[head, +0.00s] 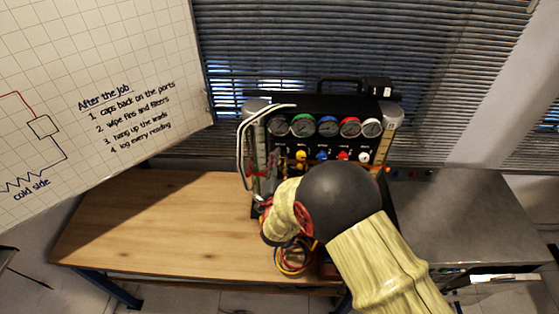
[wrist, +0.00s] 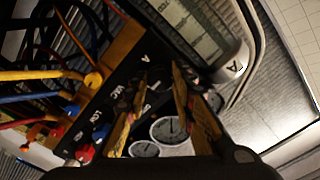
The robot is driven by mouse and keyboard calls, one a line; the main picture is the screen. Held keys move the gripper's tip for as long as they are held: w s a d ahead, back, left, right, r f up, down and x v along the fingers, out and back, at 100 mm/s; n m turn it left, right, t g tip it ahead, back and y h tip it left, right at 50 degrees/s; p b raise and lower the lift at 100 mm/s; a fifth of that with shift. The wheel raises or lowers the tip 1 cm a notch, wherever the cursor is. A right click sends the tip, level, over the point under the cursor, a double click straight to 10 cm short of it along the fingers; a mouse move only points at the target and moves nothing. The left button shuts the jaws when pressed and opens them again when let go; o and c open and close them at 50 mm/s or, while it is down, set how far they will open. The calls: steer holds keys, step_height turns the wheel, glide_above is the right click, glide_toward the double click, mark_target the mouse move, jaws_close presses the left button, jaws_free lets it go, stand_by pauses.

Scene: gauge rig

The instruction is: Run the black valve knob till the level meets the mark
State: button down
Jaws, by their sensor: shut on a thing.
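The gauge rig (head: 325,107) stands at the back of the bench, its lower front hidden by my arm in the head view. In the wrist view my gripper (wrist: 161,76) reaches to the dark panel, its two fingers closed on either side of a small dark part. This part looks like the black valve knob, but it is in shadow and mostly hidden by the fingers. I cannot make out the level or the mark.
Round gauges (wrist: 168,130) sit close to my fingers. Coloured knobs, one yellow (wrist: 93,80), and several hoses (wrist: 40,75) lie to the left. A pale hose (head: 243,150) loops at the rig's left. The wooden bench top (head: 160,215) is clear on the left.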

steer(key=shift+n+b, duration=2.6)
steer(key=c, duration=1.5)
jaws_free()
steer(key=s, duration=1.2)
steer(key=shift+a, duration=0.2)
